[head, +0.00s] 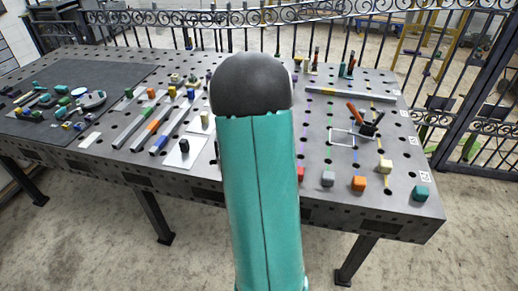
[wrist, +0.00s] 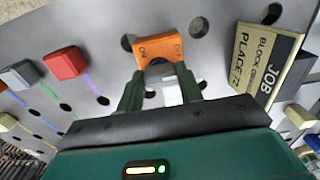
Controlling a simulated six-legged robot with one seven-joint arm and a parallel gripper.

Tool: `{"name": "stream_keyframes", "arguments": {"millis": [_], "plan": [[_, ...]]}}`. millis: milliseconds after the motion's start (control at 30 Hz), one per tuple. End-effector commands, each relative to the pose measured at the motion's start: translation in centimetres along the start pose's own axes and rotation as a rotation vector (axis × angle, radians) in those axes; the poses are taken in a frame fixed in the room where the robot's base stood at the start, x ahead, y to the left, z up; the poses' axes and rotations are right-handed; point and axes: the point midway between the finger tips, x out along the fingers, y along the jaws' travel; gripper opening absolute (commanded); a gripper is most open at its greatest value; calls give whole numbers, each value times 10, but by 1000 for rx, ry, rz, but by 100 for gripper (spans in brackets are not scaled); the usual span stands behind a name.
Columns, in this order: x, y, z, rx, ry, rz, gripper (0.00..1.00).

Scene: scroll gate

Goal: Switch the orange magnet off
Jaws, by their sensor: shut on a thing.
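The orange magnet (wrist: 158,47) sits on the grey table top in the wrist view, with ON marked at its left end and OFF at its right end. A pale grey part (wrist: 166,90) shows between the fingers below the orange top. Its exact contact with the fingers is hard to see. In the head view my teal arm hides the magnet and my gripper.
A job card stand (wrist: 268,62) is close right of the magnet in the wrist view. A red block (wrist: 65,63) and a grey block (wrist: 22,75) stand to the left. Across the perforated table (head: 330,208) are an orange cube (head: 358,184) and other small parts.

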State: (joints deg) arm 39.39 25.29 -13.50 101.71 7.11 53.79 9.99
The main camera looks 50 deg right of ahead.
Motion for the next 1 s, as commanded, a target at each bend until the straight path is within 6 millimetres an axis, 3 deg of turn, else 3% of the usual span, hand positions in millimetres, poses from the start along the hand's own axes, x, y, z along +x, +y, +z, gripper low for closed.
{"name": "stream_keyframes", "arguments": {"millis": [533, 567, 667, 1000], "plan": [[0, 0, 0, 31, 1, 0, 13], [0, 0, 0, 31, 1, 0, 38], [0, 0, 0, 31, 1, 0, 58], [-2, 0, 0, 30, 0, 0, 58]]}}
